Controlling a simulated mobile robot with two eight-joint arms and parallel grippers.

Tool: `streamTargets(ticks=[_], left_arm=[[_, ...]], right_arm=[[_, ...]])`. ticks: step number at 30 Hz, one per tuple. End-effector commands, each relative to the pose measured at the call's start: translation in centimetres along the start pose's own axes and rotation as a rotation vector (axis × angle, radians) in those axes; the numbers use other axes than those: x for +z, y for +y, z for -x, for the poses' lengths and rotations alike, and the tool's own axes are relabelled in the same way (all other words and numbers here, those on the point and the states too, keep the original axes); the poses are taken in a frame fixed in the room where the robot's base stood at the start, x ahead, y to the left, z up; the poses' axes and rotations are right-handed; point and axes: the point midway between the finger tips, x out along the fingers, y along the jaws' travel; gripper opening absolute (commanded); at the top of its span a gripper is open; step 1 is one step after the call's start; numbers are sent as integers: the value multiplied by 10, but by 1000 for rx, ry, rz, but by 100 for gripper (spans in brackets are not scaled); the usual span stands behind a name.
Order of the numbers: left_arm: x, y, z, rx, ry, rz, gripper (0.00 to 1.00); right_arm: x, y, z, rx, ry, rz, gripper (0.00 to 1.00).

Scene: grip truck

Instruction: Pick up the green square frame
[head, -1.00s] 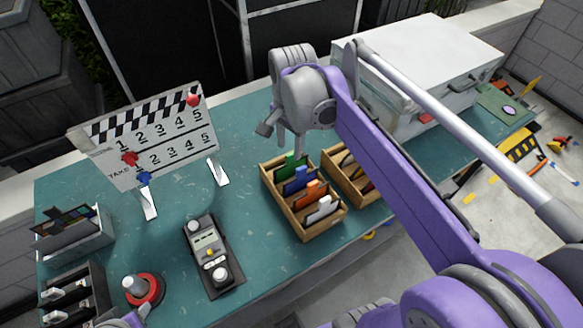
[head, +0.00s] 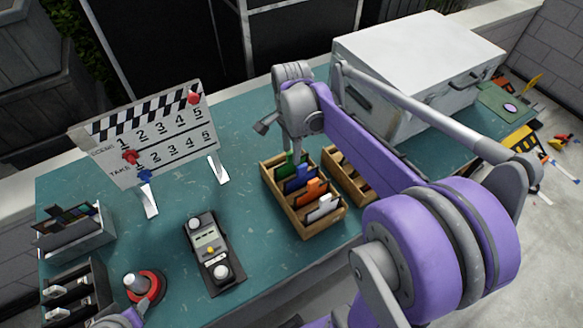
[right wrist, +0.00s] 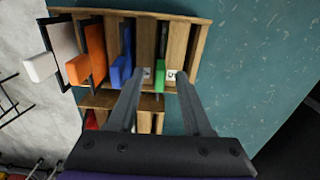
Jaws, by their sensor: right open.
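The green frame (head: 288,161) stands upright at the far end of the left wooden box (head: 331,225), its lower part hidden inside. In the right wrist view its green tab (right wrist: 160,76) shows between the two fingers. My right gripper (right wrist: 160,72) is open and points down over that far slot, a finger to either side of the tab. I cannot tell if the fingers touch it. In the head view the right gripper (head: 292,148) partly covers the frame. My left gripper does not show clearly; only a bit of purple arm is at the bottom left.
Blue (head: 299,178), orange (head: 312,188) and white (head: 323,207) tabbed pieces stand in the same box. A second wooden box (head: 340,172) is beside it on the right. A clapperboard (head: 150,135), a grey control box (head: 209,252) and a white case (head: 420,60) stand around.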

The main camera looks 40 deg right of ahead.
Motion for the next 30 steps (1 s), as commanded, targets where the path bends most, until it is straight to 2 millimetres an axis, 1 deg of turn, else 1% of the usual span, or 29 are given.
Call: streamTargets(ticks=[1, 3, 10, 14, 15, 17, 18, 19, 30], left_arm=[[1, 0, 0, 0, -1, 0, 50], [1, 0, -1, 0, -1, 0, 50], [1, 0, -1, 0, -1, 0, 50], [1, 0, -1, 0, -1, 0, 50], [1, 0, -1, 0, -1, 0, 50], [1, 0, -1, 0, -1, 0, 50], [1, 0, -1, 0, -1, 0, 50], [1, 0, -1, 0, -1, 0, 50], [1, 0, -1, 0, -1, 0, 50]], right_arm=[[0, 0, -6, 0, 0, 0, 50], [0, 0, -10, 0, 0, 0, 50], [0, 0, -11, 0, 0, 0, 50], [0, 0, -11, 0, 0, 0, 27], [0, 0, -11, 0, 0, 0, 19], [0, 0, -11, 0, 0, 0, 9], [0, 0, -11, 0, 0, 0, 1], [0, 0, -11, 0, 0, 0, 0], [0, 0, -11, 0, 0, 0, 0]])
